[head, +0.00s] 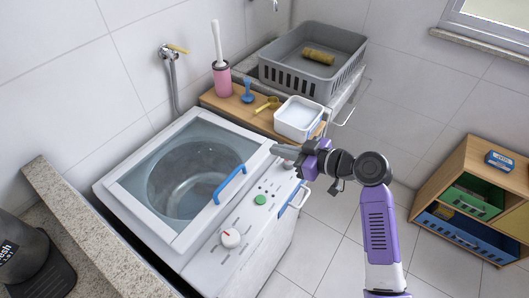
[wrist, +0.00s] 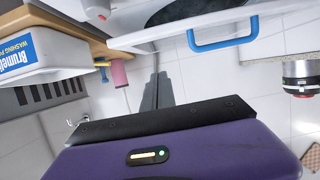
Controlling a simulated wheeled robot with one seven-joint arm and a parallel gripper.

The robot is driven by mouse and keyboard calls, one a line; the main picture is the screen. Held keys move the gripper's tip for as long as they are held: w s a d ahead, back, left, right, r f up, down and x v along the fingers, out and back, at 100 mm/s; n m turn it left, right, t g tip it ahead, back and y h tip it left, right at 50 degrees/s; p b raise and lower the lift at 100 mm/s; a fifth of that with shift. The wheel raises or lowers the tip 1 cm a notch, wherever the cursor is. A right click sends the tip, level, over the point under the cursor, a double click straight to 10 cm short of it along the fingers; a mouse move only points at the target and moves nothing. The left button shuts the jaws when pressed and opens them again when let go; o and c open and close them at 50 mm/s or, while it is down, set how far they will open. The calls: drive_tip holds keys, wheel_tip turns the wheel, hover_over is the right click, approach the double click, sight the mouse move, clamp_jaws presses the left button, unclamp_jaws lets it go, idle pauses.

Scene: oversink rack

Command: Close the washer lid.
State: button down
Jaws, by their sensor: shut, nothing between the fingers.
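The white washer (head: 262,225) stands in the middle of the head view. Its lid has a white frame (head: 258,158), a clear pane and a blue handle (head: 230,184). The lid appears to lie flat over the drum, which shows through the pane; any small gap at its edge is too fine to tell. My gripper (head: 277,150) is over the right back corner of the washer, near the lid's frame, its fingers pointing left. In the wrist view its fingers (wrist: 157,91) are together and empty. A blue handle (wrist: 222,44) shows there, apart from the fingers.
A wooden board (head: 235,115) behind the washer holds a pink cup (head: 222,80), a yellow scoop (head: 267,104) and a white box (head: 298,118), close to my gripper. A grey basket (head: 340,78) stands behind. A wooden cabinet (head: 460,160) is at right; tiled floor between is clear.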

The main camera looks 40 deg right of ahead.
drive_tip(key=p, duration=0.1)
hover_over(264, 156)
drive_tip(key=s, duration=0.2)
drive_tip(key=f, duration=0.4)
drive_tip(key=a, duration=0.1)
drive_tip(key=shift+w+f+p, duration=0.35)
drive_tip(key=shift+f, duration=0.65)
drive_tip(key=shift+f, duration=0.1)
